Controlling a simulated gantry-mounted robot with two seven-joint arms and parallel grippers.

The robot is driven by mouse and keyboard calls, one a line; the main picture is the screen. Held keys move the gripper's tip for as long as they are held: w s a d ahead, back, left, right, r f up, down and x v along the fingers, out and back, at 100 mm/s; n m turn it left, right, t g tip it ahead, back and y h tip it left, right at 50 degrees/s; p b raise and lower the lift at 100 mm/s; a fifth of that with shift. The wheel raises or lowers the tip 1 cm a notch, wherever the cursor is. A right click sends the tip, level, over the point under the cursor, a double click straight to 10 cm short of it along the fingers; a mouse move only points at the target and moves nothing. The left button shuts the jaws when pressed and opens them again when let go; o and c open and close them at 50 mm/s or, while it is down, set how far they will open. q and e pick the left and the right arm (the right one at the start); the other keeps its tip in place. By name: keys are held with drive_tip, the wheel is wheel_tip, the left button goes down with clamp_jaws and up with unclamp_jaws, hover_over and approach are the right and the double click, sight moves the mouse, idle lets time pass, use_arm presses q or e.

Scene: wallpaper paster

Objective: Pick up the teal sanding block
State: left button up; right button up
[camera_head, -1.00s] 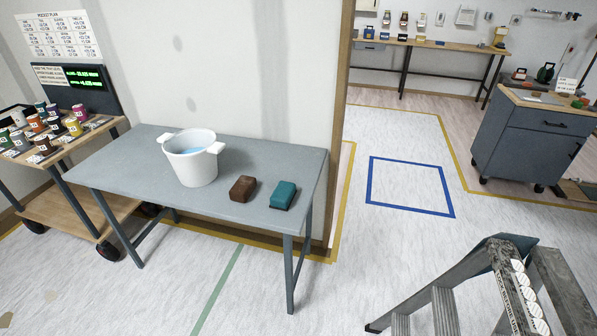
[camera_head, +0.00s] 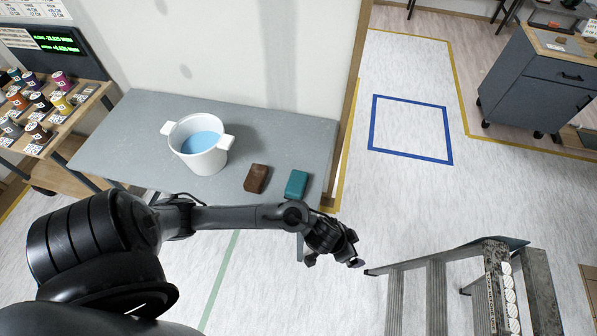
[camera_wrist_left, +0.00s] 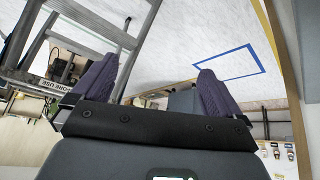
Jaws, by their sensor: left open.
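The teal sanding block (camera_head: 297,184) lies on the grey table (camera_head: 262,115) near its front right corner. A brown block (camera_head: 256,178) lies just to its left, with a small gap between them. My left gripper (camera_head: 340,257) is in front of the table and to the right of the teal block, apart from it. In the left wrist view its two purple-padded fingers (camera_wrist_left: 155,90) are spread wide with nothing between them. The teal block does not show in that view. My right gripper is not in either view.
A white bucket (camera_head: 205,160) of blue water stands on the table left of the blocks. A stepladder (camera_head: 437,295) stands at the lower right, close to my left gripper. A trolley of coloured spools (camera_head: 42,103) is at the left.

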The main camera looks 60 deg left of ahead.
use_arm(q)
drive_tip(key=w+a+f+n+g, duration=0.2)
drive_tip(key=w+a+f, duration=0.1)
drive_tip(key=a, duration=0.6)
wheel_tip(320, 180, up, 5)
drive_tip(key=n+g+y, duration=0.2)
drive_tip(key=n+g, duration=0.2)
drive_tip(key=n, duration=0.5)
hover_over(296, 182)
drive_tip(key=w, duration=0.1)
drive_tip(key=shift+d, duration=0.1)
drive_tip(key=f, duration=0.4)
drive_tip(key=shift+s+a+b, duration=0.2)
drive_tip(key=shift+a+b, duration=0.05)
drive_tip(key=shift+b, duration=0.05)
drive_tip(key=shift+s+d+f+b, duration=0.1)
drive_tip(key=shift+f+b, duration=0.05)
drive_tip(key=shift+f, duration=1.45)
drive_tip(key=shift+s+d+f+b, duration=0.1)
drive_tip(key=shift+f+b, duration=0.05)
drive_tip(key=shift+f, duration=1.45)
drive_tip(key=shift+a, duration=0.1)
drive_tip(key=c, duration=1.1)
